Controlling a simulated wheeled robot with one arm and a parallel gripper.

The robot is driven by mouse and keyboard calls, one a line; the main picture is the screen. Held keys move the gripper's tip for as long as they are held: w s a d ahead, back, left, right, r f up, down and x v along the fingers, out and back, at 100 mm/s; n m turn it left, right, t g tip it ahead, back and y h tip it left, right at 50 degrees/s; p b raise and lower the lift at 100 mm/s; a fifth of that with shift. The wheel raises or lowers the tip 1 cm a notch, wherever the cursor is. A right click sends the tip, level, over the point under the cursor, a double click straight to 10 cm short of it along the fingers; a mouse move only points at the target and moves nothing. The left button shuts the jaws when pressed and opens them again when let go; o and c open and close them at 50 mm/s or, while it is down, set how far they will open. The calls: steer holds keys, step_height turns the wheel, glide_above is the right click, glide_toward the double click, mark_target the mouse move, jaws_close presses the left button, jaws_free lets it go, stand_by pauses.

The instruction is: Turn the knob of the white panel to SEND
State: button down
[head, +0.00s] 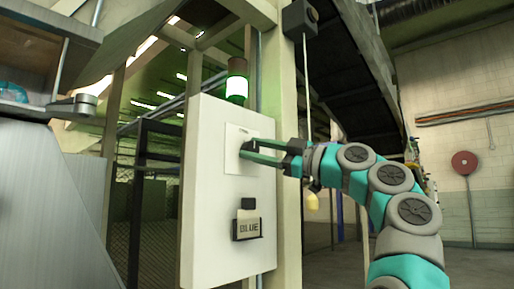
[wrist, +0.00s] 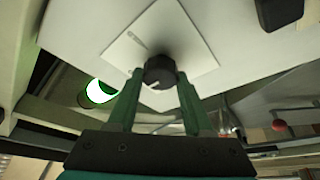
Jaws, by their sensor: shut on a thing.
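The white panel (head: 205,215) stands upright in front of me, with a square plate (head: 232,162) on its upper part. The dark round knob (wrist: 160,71) sits on this plate in the wrist view, with a light mark on its face. My gripper (head: 246,150) reaches in from the right in the head view. Its green fingers are shut on the knob; in the wrist view my gripper (wrist: 157,82) has one fingertip on each side of it. Small grey marking shows on the plate near one corner, too small to read. I cannot read SEND anywhere.
A lamp with a green glow (head: 237,88) stands above the panel. A cord with a yellow end (head: 312,201) hangs right of the panel, near my arm. A grey machine (head: 50,200) is at left.

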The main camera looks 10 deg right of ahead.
stand_by(0.6)
steer(key=shift+c, duration=1.5)
jaws_free()
steer(key=b+v, duration=0.1)
steer(key=v, duration=0.6)
steer(key=shift+s+d+b, duration=0.2)
steer(key=shift+d+b, duration=0.1)
